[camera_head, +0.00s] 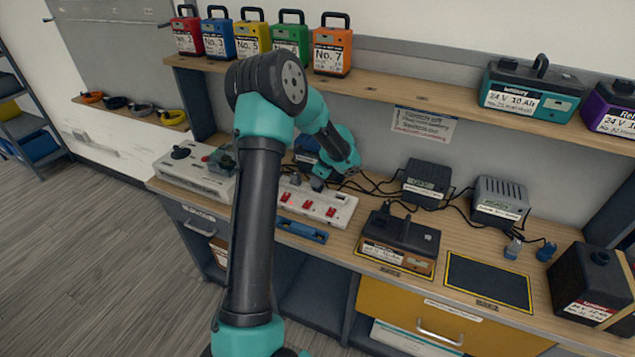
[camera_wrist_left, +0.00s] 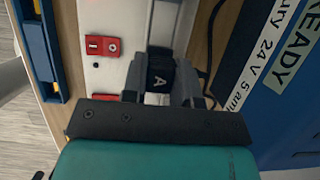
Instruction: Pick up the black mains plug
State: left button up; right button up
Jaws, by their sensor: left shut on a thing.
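My left gripper (camera_head: 322,180) reaches down over the white socket strip (camera_head: 335,209) with red switches. In the left wrist view the gripper (camera_wrist_left: 160,66) is shut on a black plug (camera_wrist_left: 160,82) marked "A". The plug is between the two fingers, over the strip (camera_wrist_left: 118,18). I cannot tell whether its pins are in a socket. In the head view the arm and fingers mostly hide the plug. My right gripper is not in view.
A blue charger (camera_wrist_left: 290,120) stands close beside the gripper. Dark cables run behind the strip to grey chargers (camera_head: 428,182). A blue tool (camera_head: 302,230) lies in front.

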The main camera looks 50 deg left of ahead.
pick_arm(q)
jog(key=shift+s+d+r, duration=0.15)
jog(key=shift+r, duration=0.5)
jog(key=shift+s+d+r, duration=0.1)
jog(key=shift+r, duration=0.5)
jog(key=s+d+r, duration=0.1)
jog(key=s+d, duration=0.9)
jog(key=d, duration=0.1)
jog(key=shift+d+r, duration=0.2)
jog(key=shift+d, duration=0.05)
jog(key=shift+w, duration=0.1)
